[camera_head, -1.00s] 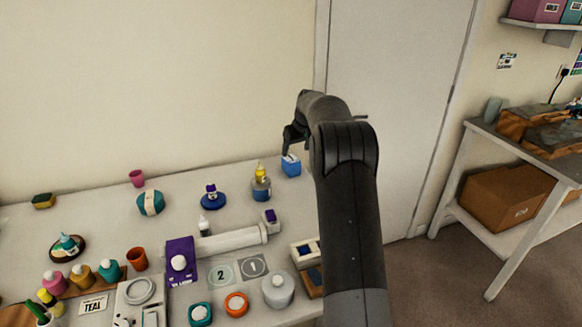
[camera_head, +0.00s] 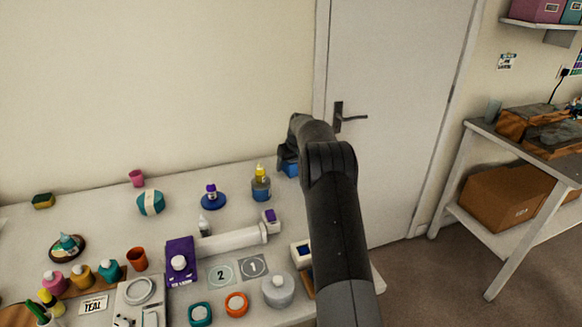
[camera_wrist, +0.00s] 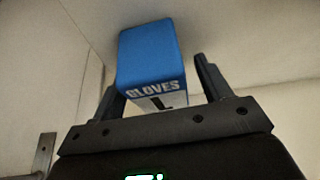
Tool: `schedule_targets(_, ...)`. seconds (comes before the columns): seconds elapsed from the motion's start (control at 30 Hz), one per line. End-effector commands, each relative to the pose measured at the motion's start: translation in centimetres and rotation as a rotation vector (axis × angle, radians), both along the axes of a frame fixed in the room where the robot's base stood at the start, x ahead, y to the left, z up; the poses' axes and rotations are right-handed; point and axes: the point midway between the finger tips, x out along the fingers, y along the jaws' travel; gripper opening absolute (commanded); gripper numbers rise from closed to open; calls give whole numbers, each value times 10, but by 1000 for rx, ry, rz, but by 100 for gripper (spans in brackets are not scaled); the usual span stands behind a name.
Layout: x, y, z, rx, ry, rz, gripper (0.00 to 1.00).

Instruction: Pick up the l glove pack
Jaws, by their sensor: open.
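The glove pack (camera_wrist: 152,62) is a blue box with a white lower band, marked "GLOVES" and a large "L". In the wrist view it stands between the two open fingers of my gripper (camera_wrist: 162,85). A gap shows between the box and the right finger; the left finger is close to the box's left side, and I cannot tell whether it touches. In the head view the blue pack (camera_head: 289,168) is at the table's back right, partly hidden by my gripper (camera_head: 286,158).
A yellow-topped bottle (camera_head: 261,184) stands just left of the pack. A blue round stand with a purple-capped item (camera_head: 212,197) is further left. The wall is behind the table (camera_head: 110,205), and a door with a handle (camera_head: 345,117) is to the right.

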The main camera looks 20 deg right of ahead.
Motion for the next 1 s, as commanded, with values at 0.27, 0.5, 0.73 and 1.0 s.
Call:
schedule_targets(0.27,0,0,0,0,1,0,54)
schedule_targets(0.5,0,0,0,0,1,0,34)
schedule_targets(0.73,0,0,1,0,0,0,23)
schedule_targets(1.0,0,0,7,0,0,0,23)
